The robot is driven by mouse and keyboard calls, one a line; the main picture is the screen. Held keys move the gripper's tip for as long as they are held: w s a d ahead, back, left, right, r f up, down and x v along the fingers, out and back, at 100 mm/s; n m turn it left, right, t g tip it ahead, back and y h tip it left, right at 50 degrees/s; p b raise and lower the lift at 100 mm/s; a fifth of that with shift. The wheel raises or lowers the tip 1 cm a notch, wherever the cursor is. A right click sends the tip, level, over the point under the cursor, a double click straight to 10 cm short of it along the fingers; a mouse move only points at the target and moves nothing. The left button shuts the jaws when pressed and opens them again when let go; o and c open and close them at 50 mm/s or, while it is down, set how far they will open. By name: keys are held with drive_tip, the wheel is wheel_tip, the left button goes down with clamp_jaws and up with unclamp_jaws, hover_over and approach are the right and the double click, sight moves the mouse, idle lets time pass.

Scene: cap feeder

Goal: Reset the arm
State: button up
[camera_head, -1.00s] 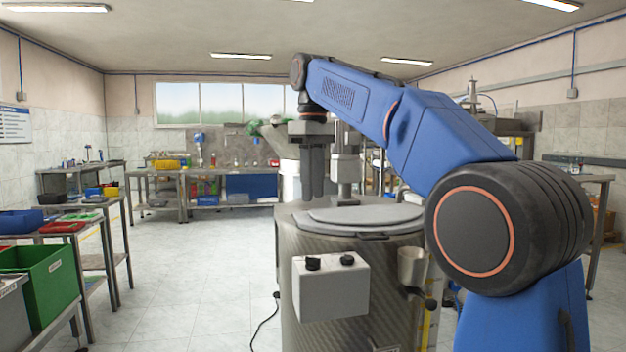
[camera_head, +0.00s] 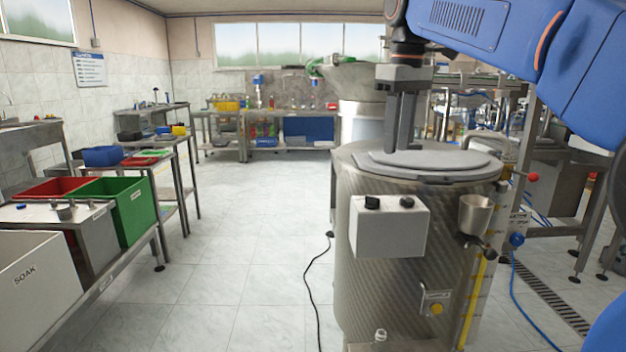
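My blue arm (camera_head: 470,25) reaches in from the right and bends down at its black wrist. My gripper (camera_head: 400,148) hangs from it with its dark fingers pointing down. The fingers look close together, and whether they are shut is unclear. No held object shows. In the picture the fingertips overlap the back of the grey lid (camera_head: 430,162) on a large metal drum (camera_head: 400,270); I cannot tell whether they are above or behind it.
A control box (camera_head: 388,228) and a small metal cup (camera_head: 475,214) are on the drum's front. Left are a red bin (camera_head: 45,188), a green bin (camera_head: 132,208) and a white SOAK bin (camera_head: 40,280).

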drive_tip(key=s+d+f+m+t, duration=0.1)
drive_tip(key=s+d+f+m, duration=0.1)
drive_tip(key=s+f, duration=0.7)
drive_tip(key=s+d+f+m+t, duration=0.1)
drive_tip(key=s+d+f+m, duration=0.2)
drive_tip(key=s+f, duration=0.6)
drive_tip(key=s+d+f+m+t, duration=0.1)
drive_tip(key=s+d+f, duration=0.3)
drive_tip(key=s+f, duration=0.5)
wheel_tip(320, 180, down, 8)
drive_tip(key=shift+f+m+t, duration=0.2)
drive_tip(key=shift+m+t, duration=0.2)
drive_tip(key=shift+m, duration=0.3)
